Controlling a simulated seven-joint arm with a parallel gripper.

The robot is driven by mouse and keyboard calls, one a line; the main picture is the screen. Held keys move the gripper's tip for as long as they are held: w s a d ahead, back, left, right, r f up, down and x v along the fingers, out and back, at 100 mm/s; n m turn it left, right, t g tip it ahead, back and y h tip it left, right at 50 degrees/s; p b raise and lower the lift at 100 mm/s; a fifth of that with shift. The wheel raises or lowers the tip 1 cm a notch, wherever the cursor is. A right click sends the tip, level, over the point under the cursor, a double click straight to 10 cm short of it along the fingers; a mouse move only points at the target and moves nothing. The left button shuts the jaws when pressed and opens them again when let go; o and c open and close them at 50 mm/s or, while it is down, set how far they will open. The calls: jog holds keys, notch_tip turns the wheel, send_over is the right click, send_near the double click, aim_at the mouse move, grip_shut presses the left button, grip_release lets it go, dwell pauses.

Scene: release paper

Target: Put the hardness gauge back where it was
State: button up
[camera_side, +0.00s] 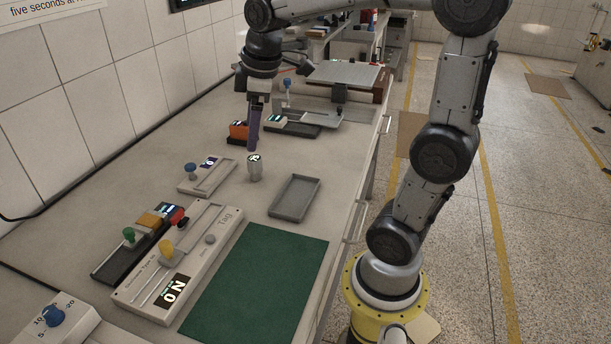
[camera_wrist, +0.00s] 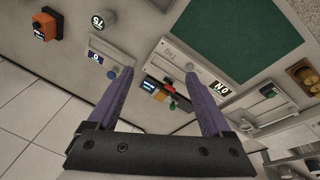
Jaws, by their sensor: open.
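A small silver cylinder with a round readout on top, which looks like the hardness gauge (camera_side: 255,170), stands upright on the grey bench. It also shows near the top left of the wrist view (camera_wrist: 98,22). My gripper (camera_side: 254,147) has purple fingers pointing down, and in the side view they appear just above the gauge. In the wrist view my gripper (camera_wrist: 158,72) is open with nothing between its fingers, and the gauge is beyond the left fingertip, apart from it. A shallow grey tray (camera_side: 295,197) lies empty to the right of the gauge.
A blue-knobbed slider device (camera_side: 208,177) is left of the gauge. An orange box (camera_side: 239,130) is behind it. A large slider panel (camera_side: 180,265) and green mat (camera_side: 255,285) are in front. Bare bench surrounds the gauge.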

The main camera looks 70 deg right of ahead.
jog(key=s+a+f+m+t, duration=0.1)
jog(key=s+a+f+m, duration=0.1)
jog(key=s+a, duration=0.2)
jog(key=s+a+f+m+t, duration=0.1)
jog(key=s+a+m, duration=0.2)
jog(key=s, duration=0.7)
jog(key=shift+a+f+t+y, duration=0.35)
jog(key=shift+a+t+y, duration=0.05)
jog(key=shift+a, duration=0.35)
